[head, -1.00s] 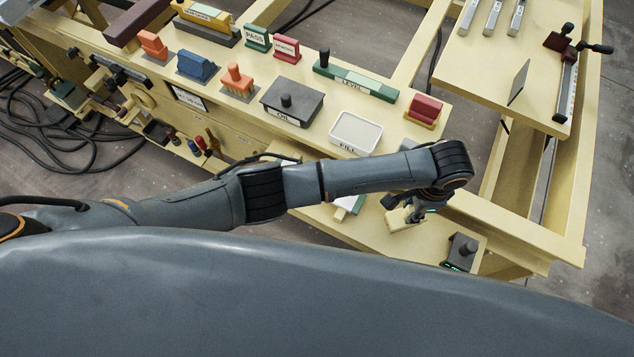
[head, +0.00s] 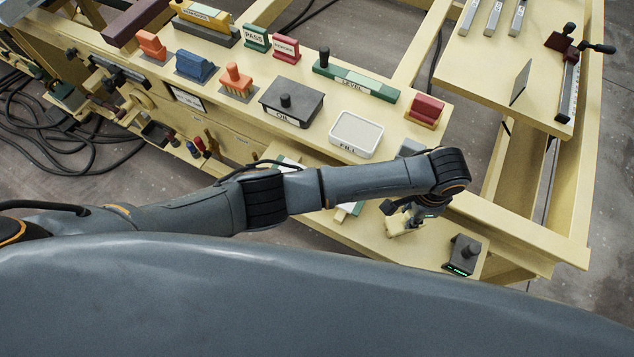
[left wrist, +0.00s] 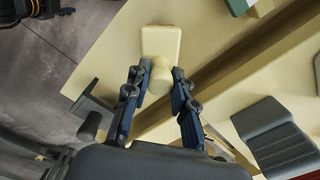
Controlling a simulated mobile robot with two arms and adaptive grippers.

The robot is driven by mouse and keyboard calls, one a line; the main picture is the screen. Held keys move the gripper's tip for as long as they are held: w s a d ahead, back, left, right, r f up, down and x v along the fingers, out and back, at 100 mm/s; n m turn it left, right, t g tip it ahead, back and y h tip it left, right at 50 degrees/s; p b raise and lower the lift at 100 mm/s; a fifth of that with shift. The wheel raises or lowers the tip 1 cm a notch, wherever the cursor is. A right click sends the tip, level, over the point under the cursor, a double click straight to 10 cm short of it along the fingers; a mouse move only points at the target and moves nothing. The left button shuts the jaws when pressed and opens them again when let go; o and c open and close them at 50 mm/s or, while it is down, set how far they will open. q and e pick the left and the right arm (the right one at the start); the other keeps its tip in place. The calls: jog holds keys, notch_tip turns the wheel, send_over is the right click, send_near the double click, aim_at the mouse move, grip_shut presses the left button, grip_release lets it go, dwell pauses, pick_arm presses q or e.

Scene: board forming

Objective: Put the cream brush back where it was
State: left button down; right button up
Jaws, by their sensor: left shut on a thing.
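The cream brush (left wrist: 161,42) shows in the left wrist view as a pale block with a round knob. My left gripper (left wrist: 157,88) is shut on the knob, with one finger on each side. In the head view my left gripper (head: 408,212) is over the lower cream shelf (head: 375,238), and only part of the brush (head: 400,228) shows beneath the fingers. I cannot tell whether the brush touches the shelf. My right gripper is not in view.
A dark knobbed device (head: 463,254) stands at the shelf's right end. A green and white block (head: 349,209) lies left of the gripper, partly behind my arm. The FILL tray (head: 356,153), OIL box (head: 291,101) and red block (head: 427,109) stand on the upper bench.

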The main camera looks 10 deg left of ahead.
pick_arm(q)
jog(key=shift+f, duration=0.6)
jog(key=shift+f+b, duration=0.25)
jog(key=shift+b, duration=0.1)
jog(key=c, duration=1)
grip_release()
jog(key=shift+c, duration=0.2)
jog(key=shift+o, duration=0.2)
jog(key=shift+o, duration=1.4)
jog(key=shift+r, duration=0.1)
notch_tip(320, 180, up, 12)
jog(key=shift+f, duration=0.1)
jog(key=shift+s+f, duration=0.1)
